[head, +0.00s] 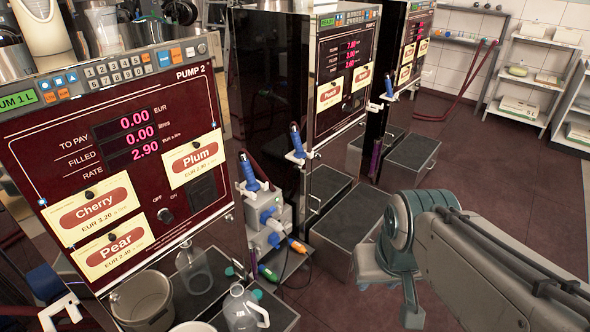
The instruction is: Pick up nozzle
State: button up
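A blue nozzle (248,174) stands tilted in a white holder at the right side of the Pump 2 panel (130,150). A second blue nozzle (296,143) sits in a holder beside the middle pump, and a third blue nozzle (389,86) is beside the far pump. My gripper (388,300) hangs at the lower right, below the teal wrist joint, well apart from the nozzles. Its two finger ends look spread, with nothing seen between them. Part of it is hidden by my own wrist.
Dark step boxes (345,225) stand on the floor in front of the pumps. A grey valve block (265,215) with blue and orange fittings is below the nearest nozzle. The reddish floor at right is clear.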

aim_at(246, 160)
jog(key=z, duration=1.15)
jog(key=i, duration=2.95)
jog(key=u, duration=4.45)
jog(key=i, duration=0.95)
